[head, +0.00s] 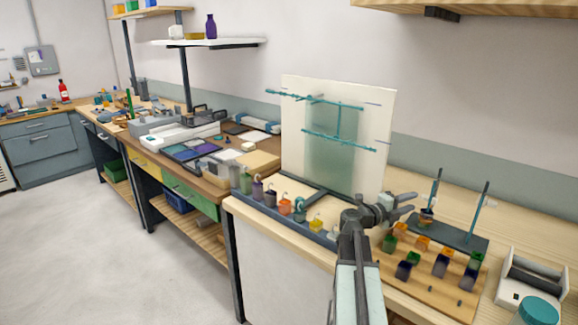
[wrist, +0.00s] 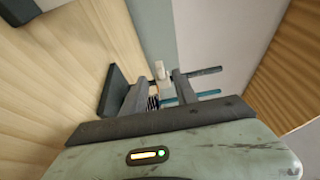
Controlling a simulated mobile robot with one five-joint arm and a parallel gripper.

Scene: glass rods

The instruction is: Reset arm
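My arm (head: 355,265) rises from the bottom of the head view and bends at its dark joint. My gripper (head: 405,205) points right, in front of the upright cream panel's lower right edge. In the wrist view my gripper (wrist: 157,88) has its two dark fingers apart, with no held thing visible between them. A dark stand (head: 452,232) with two thin upright rods is right of the gripper in the head view. The cream panel (head: 383,130) carries teal glass rods (head: 338,140) and a greenish pane.
Below and right of the gripper is a wooden board (head: 430,290) with several small coloured blocks. A row of coloured pots (head: 285,207) stands left of my arm. A white device (head: 532,285) is at the right edge. Open floor (head: 120,265) lies at left.

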